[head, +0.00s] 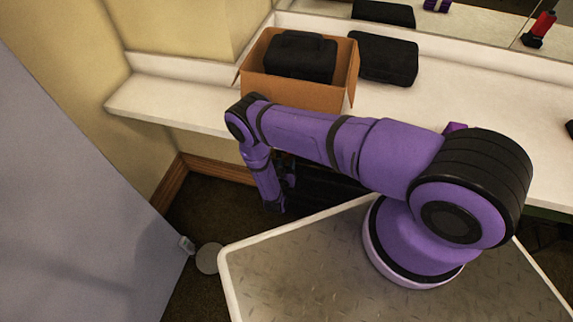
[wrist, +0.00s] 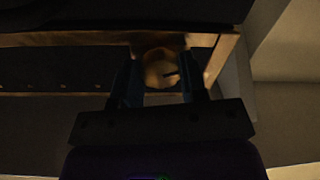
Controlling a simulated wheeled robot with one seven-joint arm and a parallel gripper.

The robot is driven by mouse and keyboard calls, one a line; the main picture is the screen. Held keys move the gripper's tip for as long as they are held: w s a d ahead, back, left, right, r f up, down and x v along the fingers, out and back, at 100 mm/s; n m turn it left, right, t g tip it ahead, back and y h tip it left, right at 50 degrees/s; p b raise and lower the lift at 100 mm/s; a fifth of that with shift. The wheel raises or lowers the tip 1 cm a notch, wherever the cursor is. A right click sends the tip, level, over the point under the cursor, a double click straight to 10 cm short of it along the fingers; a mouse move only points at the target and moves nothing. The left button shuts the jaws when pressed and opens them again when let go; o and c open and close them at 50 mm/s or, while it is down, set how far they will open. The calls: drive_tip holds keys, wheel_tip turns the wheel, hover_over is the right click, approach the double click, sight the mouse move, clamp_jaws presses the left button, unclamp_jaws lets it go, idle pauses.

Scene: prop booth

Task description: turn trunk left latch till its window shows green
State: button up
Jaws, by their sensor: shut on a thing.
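In the wrist view a round brass-coloured latch (wrist: 158,65) sits on the front of a dark trunk (wrist: 60,72) with brass-toned edging. My gripper (wrist: 161,88) has a finger on each side of the latch and is shut on it. A small dark mark shows on the latch face, but no green can be made out in the dim light. In the head view the trunk (head: 325,184) is a dark shape under the counter, mostly behind my arm. The latch is hidden there.
A white counter (head: 455,95) runs above the trunk. On it are a cardboard box (head: 290,91) holding a black case (head: 300,57), and another black case (head: 384,60) beside it. A grey panel (head: 75,190) stands at left, with dark floor (head: 207,205) between.

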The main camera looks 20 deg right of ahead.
drive_tip(key=n, duration=0.6)
drive_tip(key=shift+a, duration=0.1)
drive_tip(key=n, duration=0.5)
drive_tip(key=shift+n, duration=0.3)
drive_tip(key=shift+g, duration=0.3)
drive_tip(key=o, duration=0.9)
drive_tip(key=v, duration=1)
drive_tip(key=shift+s+a+f, duration=0.15)
drive_tip(key=shift+s+a, duration=0.15)
